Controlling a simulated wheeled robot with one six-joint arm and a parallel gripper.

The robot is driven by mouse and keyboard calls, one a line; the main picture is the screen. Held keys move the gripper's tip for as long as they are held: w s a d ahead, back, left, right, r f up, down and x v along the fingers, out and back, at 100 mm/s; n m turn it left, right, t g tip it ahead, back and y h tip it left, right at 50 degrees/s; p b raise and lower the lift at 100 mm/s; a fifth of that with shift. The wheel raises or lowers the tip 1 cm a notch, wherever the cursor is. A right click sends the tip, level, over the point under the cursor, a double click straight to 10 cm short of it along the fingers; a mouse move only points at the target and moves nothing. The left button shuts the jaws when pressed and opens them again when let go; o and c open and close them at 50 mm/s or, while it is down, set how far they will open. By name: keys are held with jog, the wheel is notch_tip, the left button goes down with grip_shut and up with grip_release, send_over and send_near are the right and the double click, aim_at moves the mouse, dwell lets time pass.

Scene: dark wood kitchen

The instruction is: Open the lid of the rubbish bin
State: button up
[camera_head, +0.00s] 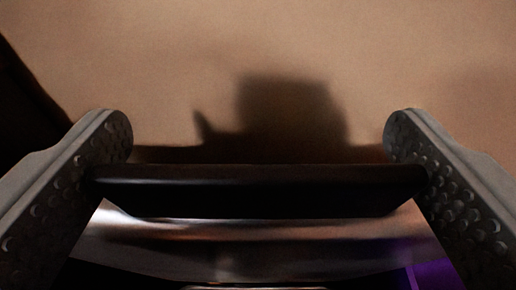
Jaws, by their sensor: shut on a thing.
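My gripper (258,150) reaches in from both lower corners, with one grey, studded finger on each side. It is shut on a long dark bar (258,188), whose two ends meet the inner faces of the fingers. The bar looks like the handle or front edge of the rubbish bin's lid. Below it is a shiny curved metal surface (250,238), which seems to be the bin's lid or body. The rest of the bin is out of view, so I cannot tell how far the lid stands open.
A plain tan surface (330,50) fills the background, with a dark blurred shadow on it above the bar. A dark shape (22,105) stands at the left edge. A purple patch (435,274) shows at lower right.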

jog(key=s, duration=0.4)
jog(key=shift+s+f, duration=0.35)
jog(key=o, duration=1.1)
jog(key=v, duration=1.7)
jog(key=shift+s+f, duration=0.2)
jog(key=shift+s, duration=0.05)
